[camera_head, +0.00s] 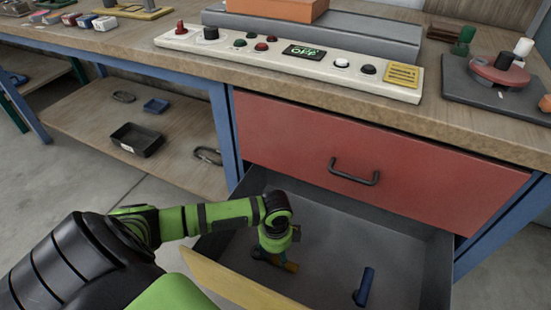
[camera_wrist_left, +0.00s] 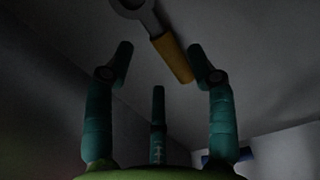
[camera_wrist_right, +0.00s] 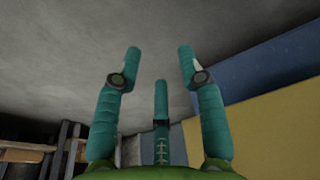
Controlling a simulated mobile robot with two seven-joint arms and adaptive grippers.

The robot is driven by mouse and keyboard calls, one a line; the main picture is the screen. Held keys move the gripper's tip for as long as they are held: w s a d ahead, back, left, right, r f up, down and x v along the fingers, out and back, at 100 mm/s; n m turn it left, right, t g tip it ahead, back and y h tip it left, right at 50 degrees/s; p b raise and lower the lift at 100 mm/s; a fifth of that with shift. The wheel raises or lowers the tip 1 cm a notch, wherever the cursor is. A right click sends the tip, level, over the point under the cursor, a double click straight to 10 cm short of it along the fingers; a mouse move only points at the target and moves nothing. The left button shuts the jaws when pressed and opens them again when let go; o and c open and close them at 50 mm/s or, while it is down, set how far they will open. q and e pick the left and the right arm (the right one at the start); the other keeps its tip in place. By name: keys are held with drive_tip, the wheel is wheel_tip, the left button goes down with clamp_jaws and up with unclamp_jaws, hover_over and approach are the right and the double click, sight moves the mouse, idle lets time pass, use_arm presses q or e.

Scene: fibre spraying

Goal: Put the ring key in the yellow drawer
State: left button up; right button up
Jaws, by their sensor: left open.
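The yellow drawer (camera_head: 225,280) is pulled out, its grey interior showing. The ring key, with a grey ring end (camera_wrist_left: 148,14) and yellow handle (camera_wrist_left: 172,58), is inside the drawer. In the head view only part of the yellow handle (camera_head: 288,266) shows beside my fingers. My left gripper (camera_head: 270,255) reaches down into the drawer. In the left wrist view its fingers (camera_wrist_left: 160,62) are spread, with the handle end beside the right fingertip; I cannot tell if they touch. My right gripper (camera_wrist_right: 158,65) is open and empty, outside the head view.
A blue-handled object (camera_head: 365,287) lies in the drawer to the right. A closed red drawer (camera_head: 300,140) is above. A control panel (camera_head: 290,55) and a red-topped device (camera_head: 498,75) stand on the bench. A black bin (camera_head: 136,139) is on the low shelf at left.

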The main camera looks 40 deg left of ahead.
sight(276, 260)
use_arm(q)
wheel_tip(276, 260, up, 8)
drive_tip(key=p, duration=0.2)
drive_tip(key=shift+f, duration=0.15)
use_arm(e)
drive_tip(key=shift+s+d+f, duration=0.1)
drive_tip(key=shift+s+f, duration=0.1)
drive_tip(key=shift+f, duration=0.45)
drive_tip(key=shift+s+f, duration=0.2)
drive_tip(key=shift+f, duration=0.45)
drive_tip(key=shift+s+d+f, duration=0.1)
drive_tip(key=shift+s+f, duration=0.1)
drive_tip(key=shift+f, duration=0.45)
